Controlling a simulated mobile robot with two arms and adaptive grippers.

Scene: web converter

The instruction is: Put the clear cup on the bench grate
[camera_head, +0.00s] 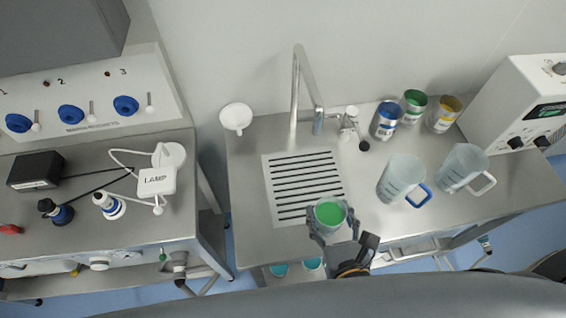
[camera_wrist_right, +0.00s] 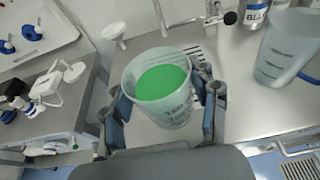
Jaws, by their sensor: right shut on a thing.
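The clear cup (camera_head: 328,213) holds green liquid and is between the fingers of my right gripper (camera_head: 332,228). In the right wrist view the cup (camera_wrist_right: 162,92) sits upright between the two fingers of the right gripper (camera_wrist_right: 162,115), one finger on each side. My right gripper is shut on it. The bench grate (camera_head: 303,186), a slotted panel set in the steel bench, lies just behind the cup. The cup appears at the grate's front edge; its height above the bench is hard to tell. My left gripper is in neither view.
A tap (camera_head: 302,90) stands behind the grate, with a white funnel (camera_head: 236,118) to its left. A blue-handled jug (camera_head: 401,178) and a white-handled jug (camera_head: 462,168) stand right. Blue (camera_head: 386,120), green (camera_head: 413,107) and yellow (camera_head: 444,114) cans stand behind. The grate's surface looks clear.

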